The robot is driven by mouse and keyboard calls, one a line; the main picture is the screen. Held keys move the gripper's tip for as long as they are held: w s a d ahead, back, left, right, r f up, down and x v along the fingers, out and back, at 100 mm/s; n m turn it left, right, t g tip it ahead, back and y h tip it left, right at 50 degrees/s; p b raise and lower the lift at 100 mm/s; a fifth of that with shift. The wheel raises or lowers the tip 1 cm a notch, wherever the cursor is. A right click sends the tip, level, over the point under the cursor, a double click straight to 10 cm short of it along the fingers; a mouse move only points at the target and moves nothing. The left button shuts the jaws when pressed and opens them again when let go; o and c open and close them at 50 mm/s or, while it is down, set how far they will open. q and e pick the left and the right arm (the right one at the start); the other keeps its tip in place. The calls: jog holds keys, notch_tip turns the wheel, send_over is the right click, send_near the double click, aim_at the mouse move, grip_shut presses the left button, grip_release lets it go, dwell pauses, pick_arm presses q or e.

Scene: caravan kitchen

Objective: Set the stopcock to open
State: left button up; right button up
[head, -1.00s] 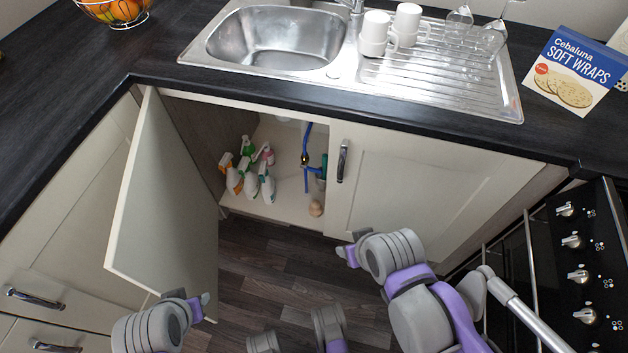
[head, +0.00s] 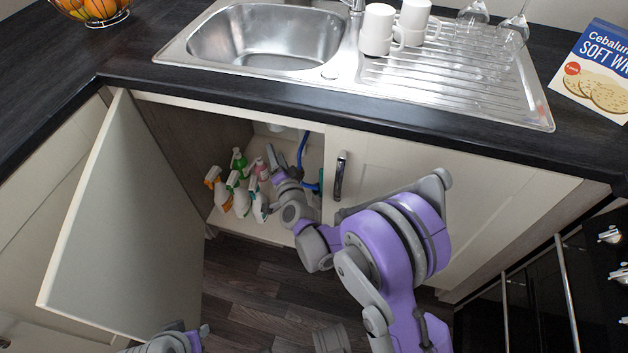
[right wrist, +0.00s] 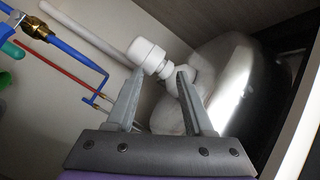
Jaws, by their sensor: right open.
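The stopcock is a brass fitting (right wrist: 38,27) on a blue pipe (right wrist: 72,58), at the upper left of the right wrist view. A teal part (right wrist: 10,48) beside it is cut by the frame edge, so I cannot tell the handle's setting. In the head view the blue pipe (head: 303,150) shows, but my right arm hides the brass fitting. My right gripper (right wrist: 157,76) is open and empty inside the cupboard. Its fingers point toward a white waste fitting (right wrist: 147,53), with the stopcock off to their left.
The cupboard's left door (head: 125,230) stands open; the right door (head: 420,215) is shut. Several spray bottles (head: 240,190) stand left of my right gripper. The steel sink bowl (right wrist: 235,85) bulges down at right in the wrist view. A red pipe (right wrist: 50,68) runs near the blue one.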

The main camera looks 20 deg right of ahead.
jog(key=d+f+m+h, duration=0.3)
jog(key=f+m+h, duration=0.3)
jog(key=f, duration=0.5)
jog(key=m+g+h, duration=0.2)
jog(key=m+h, duration=0.2)
jog(key=m, duration=0.3)
send_near(312, 186)
jog(key=w+d+f, duration=0.1)
jog(key=w+d, duration=0.1)
jog(key=w, duration=0.1)
jog(key=b+x, duration=0.2)
jog(key=x, duration=0.7)
jog(key=shift+w+d, duration=0.2)
jog(key=shift+w, duration=0.15)
grip_shut()
